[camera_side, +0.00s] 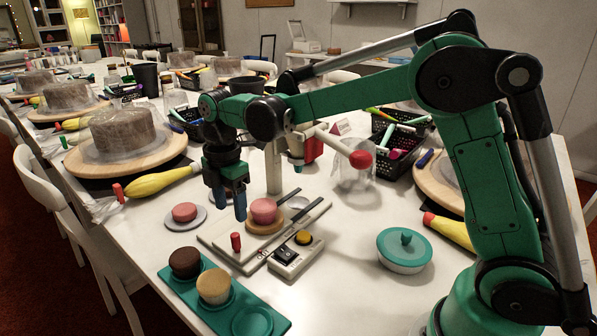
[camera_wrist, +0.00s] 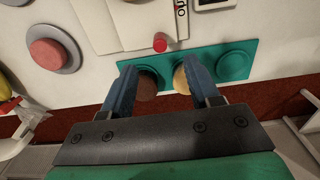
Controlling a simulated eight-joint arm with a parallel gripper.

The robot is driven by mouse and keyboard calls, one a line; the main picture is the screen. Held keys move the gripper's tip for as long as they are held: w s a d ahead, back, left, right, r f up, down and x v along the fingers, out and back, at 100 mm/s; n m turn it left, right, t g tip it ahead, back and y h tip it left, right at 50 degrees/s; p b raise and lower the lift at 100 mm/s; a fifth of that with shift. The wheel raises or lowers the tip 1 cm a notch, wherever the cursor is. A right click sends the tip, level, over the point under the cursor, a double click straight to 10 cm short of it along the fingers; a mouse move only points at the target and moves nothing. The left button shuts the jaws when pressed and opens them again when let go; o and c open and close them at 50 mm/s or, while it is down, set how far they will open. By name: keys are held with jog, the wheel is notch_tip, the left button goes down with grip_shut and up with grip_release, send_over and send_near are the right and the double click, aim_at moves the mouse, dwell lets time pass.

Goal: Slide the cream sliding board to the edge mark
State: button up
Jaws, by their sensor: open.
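The cream sliding board (camera_side: 222,236) lies flat on the white table, with a red peg (camera_side: 236,241) standing near its front end. A pink cake (camera_side: 263,211) on a wooden disc sits on the board assembly. The board (camera_wrist: 130,25) and the red peg (camera_wrist: 160,42) also show at the top of the wrist view. My gripper (camera_side: 231,212) points down with its two blue fingers apart and empty, raised above the peg area. In the wrist view the peg appears just beyond the gap between the fingers (camera_wrist: 160,75), untouched. I cannot make out the edge mark clearly.
A teal tray (camera_side: 253,322) with a brown and a yellow cake stands in front of the board. A pink cake on a grey plate (camera_side: 172,222) stands left.

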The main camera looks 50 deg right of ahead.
aim_at(271, 206)
notch_tip(271, 206, down, 6)
jog(key=shift+f, duration=0.15)
grip_shut()
jog(key=shift+d, duration=0.1)
jog(key=shift+d, duration=4.75)
grip_release()
